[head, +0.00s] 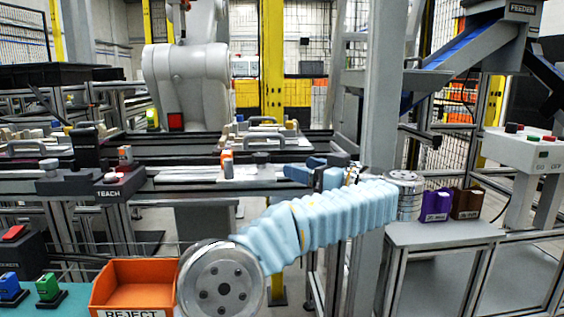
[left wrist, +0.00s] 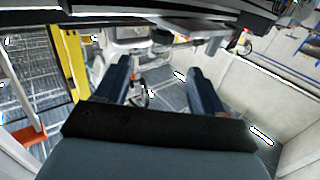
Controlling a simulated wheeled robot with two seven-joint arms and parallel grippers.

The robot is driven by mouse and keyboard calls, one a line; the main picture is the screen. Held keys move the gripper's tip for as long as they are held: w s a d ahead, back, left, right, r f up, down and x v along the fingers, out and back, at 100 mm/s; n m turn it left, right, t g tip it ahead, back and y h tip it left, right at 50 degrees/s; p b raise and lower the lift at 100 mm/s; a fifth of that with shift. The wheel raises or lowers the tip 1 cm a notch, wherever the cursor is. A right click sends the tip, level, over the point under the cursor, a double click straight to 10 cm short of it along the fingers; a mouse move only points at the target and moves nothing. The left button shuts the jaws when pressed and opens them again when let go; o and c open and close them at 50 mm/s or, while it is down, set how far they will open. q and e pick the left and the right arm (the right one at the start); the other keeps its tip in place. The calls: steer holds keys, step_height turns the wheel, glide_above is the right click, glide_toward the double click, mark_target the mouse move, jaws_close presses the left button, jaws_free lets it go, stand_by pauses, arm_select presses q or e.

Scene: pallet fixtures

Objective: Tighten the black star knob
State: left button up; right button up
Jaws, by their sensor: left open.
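A dark, low round knob (head: 262,157) stands on a light fixture plate (head: 240,173) at the middle of the conveyor rail in the head view. It looks like the black star knob, but its lobes are too small to make out. My left gripper (head: 303,168) is just to the right of that plate, its blue fingers pointing left towards the knob and apart from it. In the left wrist view my left gripper (left wrist: 160,78) is open, with nothing between its fingers. The knob cannot be made out there. My right gripper is not in view.
An orange-and-white upright part (head: 227,164) stands left of the knob. The orange REJECT bin (head: 140,285) is in front. Purple (head: 436,204) and brown (head: 466,203) bins stand on a right-hand table.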

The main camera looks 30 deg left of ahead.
mark_target(261, 158)
arm_select(q)
steer(key=x, duration=0.4)
steer(key=p+x, duration=0.1)
steer(key=x, duration=0.8)
steer(key=shift+s+a+r+p, duration=0.1)
steer(key=shift+s+a+p, duration=0.05)
steer(key=shift+a+p, duration=0.2)
steer(key=c, duration=1)
steer(key=m+t+b, duration=0.1)
steer(key=b, duration=0.1)
steer(key=t+h+b, duration=0.1)
steer(key=b, duration=0.2)
steer(key=shift+s+a+f+m+t+b, duration=0.1)
steer(key=shift+s+f+m+t+b, duration=0.05)
steer(key=shift+f+m+t+b, duration=0.2)
steer(key=m+t+h+b, duration=0.4)
steer(key=t+b, duration=0.1)
steer(key=b, duration=0.1)
steer(key=shift+r+m+t+h+b, duration=0.15)
steer(key=shift+m+t+h+b, duration=0.5)
steer(key=shift+m+h, duration=0.15)
steer(key=shift+r+m+t+h+b, duration=0.15)
steer(key=shift+m+t+h+b, duration=0.45)
steer(key=shift+h, duration=0.3)
